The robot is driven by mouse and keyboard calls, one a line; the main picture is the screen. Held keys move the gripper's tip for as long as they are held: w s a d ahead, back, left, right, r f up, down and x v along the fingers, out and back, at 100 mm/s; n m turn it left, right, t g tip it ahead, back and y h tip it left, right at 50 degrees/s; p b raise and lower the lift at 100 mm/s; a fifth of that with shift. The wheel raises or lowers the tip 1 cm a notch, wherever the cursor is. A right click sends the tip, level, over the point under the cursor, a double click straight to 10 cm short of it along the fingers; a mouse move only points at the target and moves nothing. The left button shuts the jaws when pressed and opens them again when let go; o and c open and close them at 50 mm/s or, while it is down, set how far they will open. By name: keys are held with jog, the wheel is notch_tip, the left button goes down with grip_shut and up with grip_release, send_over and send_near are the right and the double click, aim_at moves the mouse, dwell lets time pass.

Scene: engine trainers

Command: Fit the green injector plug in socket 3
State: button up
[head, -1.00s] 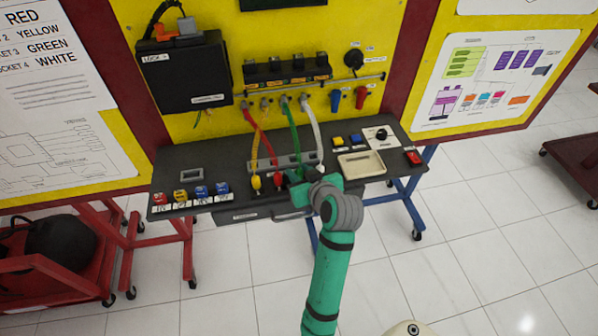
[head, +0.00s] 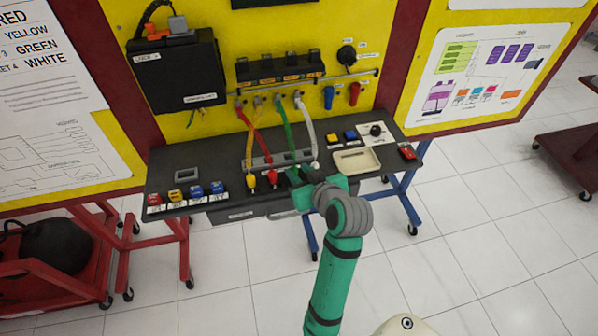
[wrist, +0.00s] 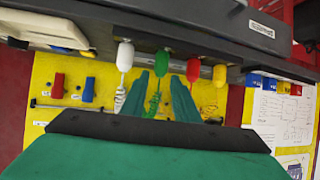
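In the wrist view, the green plug (wrist: 162,62) hangs between the two fingertips of my gripper (wrist: 159,80). The fingers are apart, with gaps visible beside the plug. Its green cord (wrist: 153,103) runs between the fingers. The white plug (wrist: 125,55) is just left of the fingers; the red plug (wrist: 193,69) and yellow plug (wrist: 220,74) are to the right. In the head view, my gripper (head: 297,184) is at the desk's front, and hides the green plug. The green cord (head: 288,137) rises from there to the panel. I cannot tell which opening is socket 3.
The dark desk (head: 222,163) carries a beige tray (head: 357,161), a red button (head: 407,153) and several small coloured blocks (head: 186,194) at left. A black block row (head: 281,69) sits on the yellow panel above. Red (head: 271,177) and yellow (head: 250,181) plugs hang close by.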

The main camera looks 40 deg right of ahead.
jog(key=shift+r, duration=0.15)
notch_tip(320, 180, up, 4)
jog(key=shift+r, duration=0.15)
dwell(0.4)
jog(key=o, duration=0.5)
jog(key=shift+o, duration=0.2)
